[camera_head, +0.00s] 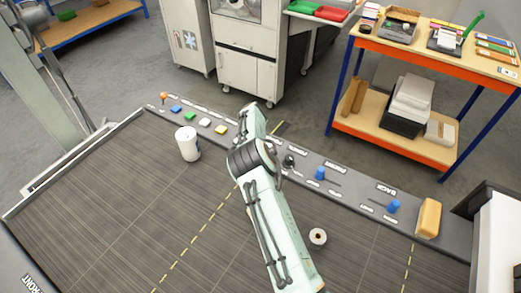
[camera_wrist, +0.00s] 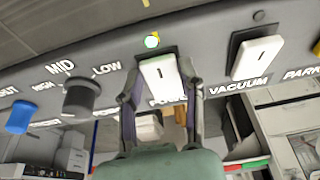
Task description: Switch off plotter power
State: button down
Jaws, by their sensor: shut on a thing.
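In the wrist view a white rocker switch (camera_wrist: 160,74) sits on the grey control panel, with a partly hidden label that reads as POWER. A similar white rocker (camera_wrist: 257,57) labelled VACUUM is to the right, apart from the fingers. In the head view the plotter bed (camera_head: 130,190) is dark with yellow dashed lines. My arm hides the power switch and fingertips there.
The panel carries a black knob (camera_wrist: 80,98) and a blue knob (camera_wrist: 20,116) near my gripper. A white cylinder (camera_head: 187,143), a tape roll (camera_head: 318,237) and a yellow block (camera_head: 428,218) stand around the bed and panel. An orange workbench (camera_head: 440,50) is beyond the plotter.

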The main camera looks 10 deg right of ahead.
jog(key=shift+w+g+y, duration=0.35)
jog(key=shift+g+y, duration=0.35)
jog(key=shift+s+d+r, duration=0.1)
jog(key=shift+s+r, duration=0.05)
jog(key=shift+r, duration=0.1)
jog(key=c, duration=0.7)
grip_release()
jog(key=r, duration=1.2)
jog(key=shift+s+a, duration=0.25)
jog(key=shift+s, duration=0.05)
